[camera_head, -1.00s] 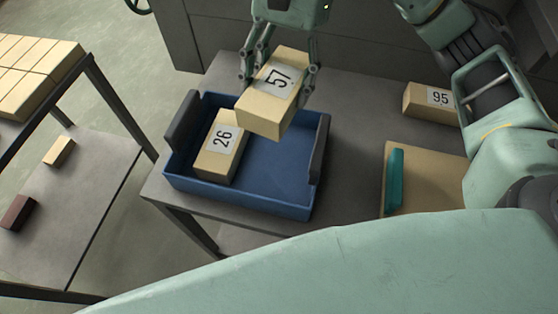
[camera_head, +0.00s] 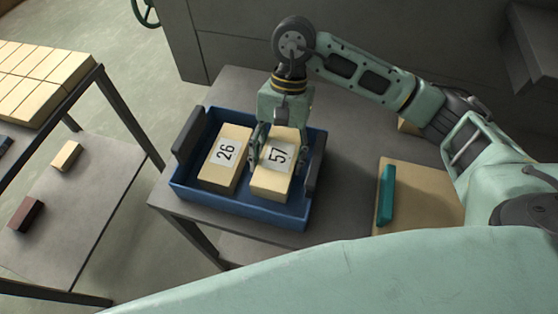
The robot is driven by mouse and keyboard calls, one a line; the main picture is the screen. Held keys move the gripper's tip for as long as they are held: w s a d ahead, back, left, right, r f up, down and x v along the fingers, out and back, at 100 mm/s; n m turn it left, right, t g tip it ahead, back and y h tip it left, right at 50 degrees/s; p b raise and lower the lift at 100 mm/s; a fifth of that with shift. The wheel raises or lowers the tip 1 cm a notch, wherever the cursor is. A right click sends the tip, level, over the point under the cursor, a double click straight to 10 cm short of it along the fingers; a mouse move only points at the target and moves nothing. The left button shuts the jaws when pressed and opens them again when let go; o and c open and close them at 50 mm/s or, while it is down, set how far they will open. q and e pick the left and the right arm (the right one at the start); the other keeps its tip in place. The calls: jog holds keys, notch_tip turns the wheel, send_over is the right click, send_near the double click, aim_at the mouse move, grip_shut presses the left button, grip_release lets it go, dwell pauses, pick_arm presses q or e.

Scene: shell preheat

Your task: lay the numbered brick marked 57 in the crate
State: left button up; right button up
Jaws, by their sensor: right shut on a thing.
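The cream brick marked 57 (camera_head: 272,183) is inside the blue crate (camera_head: 240,203), in its right part. My right gripper (camera_head: 277,157) reaches down from above and is shut on this brick, with one finger at each side. Whether the brick touches the crate floor I cannot tell. The brick marked 26 (camera_head: 222,170) lies in the left part of the crate, beside brick 57 with a narrow gap between them. My left gripper is not in view.
The crate stands on a grey table (camera_head: 340,135) and has dark raised end pieces. A tan board (camera_head: 425,200) with a teal handle (camera_head: 386,195) lies at the right. Another brick (camera_head: 408,127) is mostly hidden behind my arm. A rack with several bricks (camera_head: 40,75) stands at the left.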

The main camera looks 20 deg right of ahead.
aim_at(279, 166)
notch_tip(279, 166, down, 3)
jog(key=shift+f+p, duration=0.15)
jog(key=shift+p, duration=0.35)
jog(key=shift+f, duration=0.15)
jog(key=shift+f+b, duration=0.15)
jog(key=shift+b, duration=0.15)
jog(key=o, duration=1.2)
jog(key=shift+c, duration=0.2)
